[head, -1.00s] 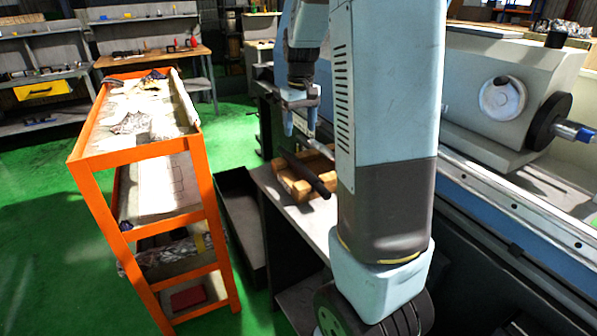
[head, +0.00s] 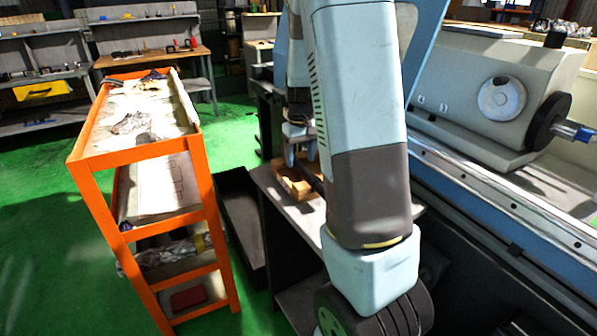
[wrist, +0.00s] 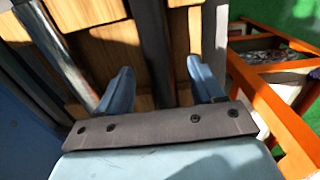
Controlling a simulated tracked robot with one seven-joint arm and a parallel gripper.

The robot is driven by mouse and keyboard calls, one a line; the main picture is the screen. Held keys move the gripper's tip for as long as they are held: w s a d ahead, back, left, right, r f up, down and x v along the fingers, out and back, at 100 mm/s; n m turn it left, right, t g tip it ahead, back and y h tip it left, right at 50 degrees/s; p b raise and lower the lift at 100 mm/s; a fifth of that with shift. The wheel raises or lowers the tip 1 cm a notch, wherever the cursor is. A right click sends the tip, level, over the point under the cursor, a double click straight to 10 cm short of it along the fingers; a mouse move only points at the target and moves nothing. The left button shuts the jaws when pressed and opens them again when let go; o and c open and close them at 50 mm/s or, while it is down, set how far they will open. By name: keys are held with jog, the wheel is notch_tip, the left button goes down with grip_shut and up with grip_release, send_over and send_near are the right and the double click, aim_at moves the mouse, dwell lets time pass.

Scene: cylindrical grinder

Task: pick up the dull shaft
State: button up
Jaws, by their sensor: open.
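A dark, dull shaft (wrist: 155,45) lies on wooden blocks (wrist: 105,50) in the wrist view, running down the picture between my two fingers. My gripper (wrist: 163,85) is open, its blue fingers to the left and right of the shaft with space on each side. I cannot tell how far the fingertips are above the wood. A greyer bar (wrist: 62,55) runs slantwise past the left finger. In the head view my gripper (head: 299,155) is just above the wooden blocks (head: 290,180); my arm hides most of the shaft, with a short dark piece (head: 318,184) showing.
An orange shelf cart (head: 140,152) with papers stands to the left. The wooden blocks rest on a grey bench top (head: 298,215) beside the grinder (head: 490,85), which fills the right side. A dark bin (head: 240,225) stands between cart and bench. Green floor is free at far left.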

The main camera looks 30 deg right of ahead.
aim_at(301, 164)
jog(key=shift+f, duration=2)
grip_shut()
jog(key=shift+r, duration=0.1)
